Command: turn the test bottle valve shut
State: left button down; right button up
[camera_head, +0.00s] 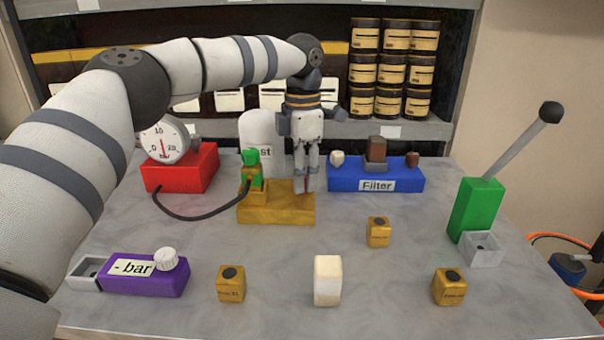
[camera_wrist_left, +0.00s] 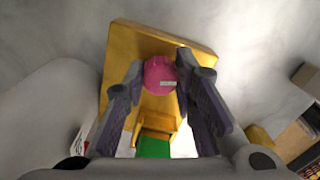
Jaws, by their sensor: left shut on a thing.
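The white test bottle (camera_head: 258,135) stands behind the yellow base block (camera_head: 275,214), its label partly hidden by the green-topped fitting. My left gripper (camera_head: 305,184) reaches down from above onto the right part of the yellow block. In the left wrist view its fingers (camera_wrist_left: 160,68) are shut on a round pink valve knob (camera_wrist_left: 160,76), one finger on each side. The knob sits over the yellow block (camera_wrist_left: 190,40). In the head view only a sliver of red shows between the fingers. The knob's turn angle cannot be read. My right gripper is not in view.
A green-topped fitting (camera_head: 251,168) stands left of the gripper, with a black hose (camera_head: 190,217) to the red gauge box (camera_head: 180,170). A blue Filter box (camera_head: 375,184) is close on the right. Small blocks and a purple box (camera_head: 150,279) lie in front.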

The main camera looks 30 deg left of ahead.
pick_arm(q)
jog(key=shift+m, duration=2)
jog(key=c, duration=1.3)
grip_release()
notch_tip(320, 180, up, 12)
